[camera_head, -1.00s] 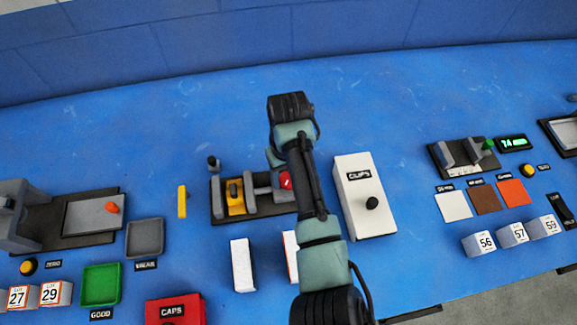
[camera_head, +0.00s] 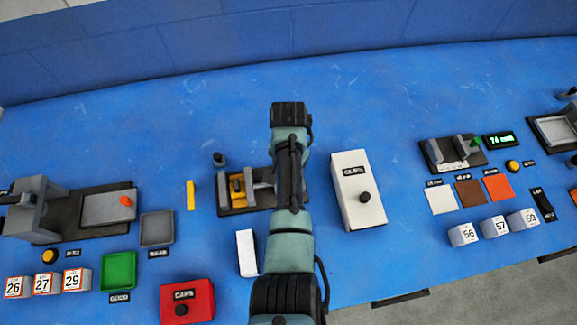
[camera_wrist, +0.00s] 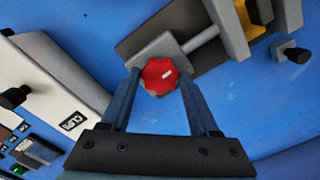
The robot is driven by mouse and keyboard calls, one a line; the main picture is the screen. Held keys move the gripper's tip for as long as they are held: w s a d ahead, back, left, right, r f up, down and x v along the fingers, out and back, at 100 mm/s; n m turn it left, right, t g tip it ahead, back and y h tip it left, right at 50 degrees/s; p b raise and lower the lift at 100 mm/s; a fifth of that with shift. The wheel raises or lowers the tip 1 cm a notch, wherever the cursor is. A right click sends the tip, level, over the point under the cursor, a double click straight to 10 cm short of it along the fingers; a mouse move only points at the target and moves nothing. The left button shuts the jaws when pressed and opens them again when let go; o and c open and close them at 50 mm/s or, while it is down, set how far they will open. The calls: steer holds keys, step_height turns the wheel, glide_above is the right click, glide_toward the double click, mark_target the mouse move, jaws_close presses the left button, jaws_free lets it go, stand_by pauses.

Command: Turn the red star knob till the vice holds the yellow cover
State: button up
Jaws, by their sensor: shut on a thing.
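The red star knob (camera_wrist: 159,76) shows in the wrist view on the end of the vice's screw. My gripper (camera_wrist: 158,80) has its two fingers on either side of the knob and is shut on it. In the head view my arm hides the knob and the gripper's fingers. The vice (camera_head: 236,210) stands on a dark base in the middle of the table. The yellow cover (camera_head: 237,189) sits between the grey vice jaws, and part of it shows at the top of the wrist view (camera_wrist: 262,15). I cannot tell whether the jaws touch it.
A white CLIPS box (camera_head: 356,185) with a black knob stands just right of the vice. A yellow strip (camera_head: 191,195) lies left of it. A white block (camera_head: 246,252) and a red CAPS box (camera_head: 187,301) are in front.

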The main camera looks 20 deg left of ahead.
steer(key=m+p, duration=0.1)
steer(key=m, duration=0.5)
steer(key=shift+w+r+m, duration=0.1)
steer(key=shift+w+m, duration=0.05)
steer(key=shift+m, duration=0.15)
stand_by(0.5)
steer(key=o, duration=1.4)
steer(key=shift+c, duration=0.2)
step_height(320, 180, up, 13)
